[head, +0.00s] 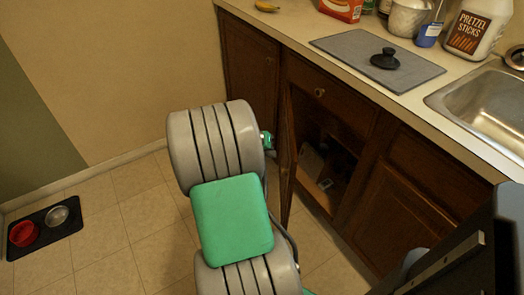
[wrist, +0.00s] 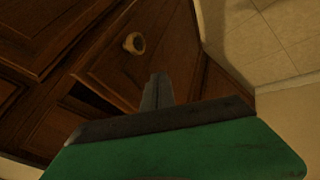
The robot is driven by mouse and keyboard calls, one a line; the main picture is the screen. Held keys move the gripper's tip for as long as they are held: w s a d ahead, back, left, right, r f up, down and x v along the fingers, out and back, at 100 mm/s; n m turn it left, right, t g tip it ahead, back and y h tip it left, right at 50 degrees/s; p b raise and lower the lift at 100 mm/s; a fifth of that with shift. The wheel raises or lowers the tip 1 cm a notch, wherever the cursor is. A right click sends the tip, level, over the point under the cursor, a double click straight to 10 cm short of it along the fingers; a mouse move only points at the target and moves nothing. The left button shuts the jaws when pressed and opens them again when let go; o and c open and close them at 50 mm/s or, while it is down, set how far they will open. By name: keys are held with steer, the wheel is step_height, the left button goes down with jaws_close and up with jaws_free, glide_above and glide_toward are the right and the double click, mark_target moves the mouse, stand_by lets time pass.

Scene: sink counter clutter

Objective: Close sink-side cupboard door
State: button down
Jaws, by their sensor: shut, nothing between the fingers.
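The sink-side cupboard door (head: 286,165) stands open in the head view, swung out from the brown cabinet. I see it nearly edge-on, just right of my arm, with the dark cupboard opening (head: 335,150) to its right. In the wrist view, a brown wooden panel with a round knob (wrist: 134,43) lies in front of my gripper (wrist: 157,80). The gripper's fingers are together and empty, pointing toward the panel below the knob. I cannot tell whether they touch it. In the head view my arm hides the gripper.
Small items (head: 318,165) sit inside the cupboard. A drawer (head: 330,98) above it is shut. The counter holds a grey mat (head: 345,48) with a black lid (head: 385,59), a pretzel jar (head: 476,30) and a sink (head: 490,105). Pet bowls on a black mat (head: 45,243) lie on the floor at left.

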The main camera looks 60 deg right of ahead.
steer(key=shift+s+d+f, duration=0.1)
steer(key=shift+s+d, duration=0.45)
steer(key=shift+s, duration=0.35)
steer(key=shift+s+d+f, duration=0.1)
steer(key=shift+s+d, duration=0.45)
steer(key=shift+s, duration=0.3)
steer(key=shift+r, duration=0.1)
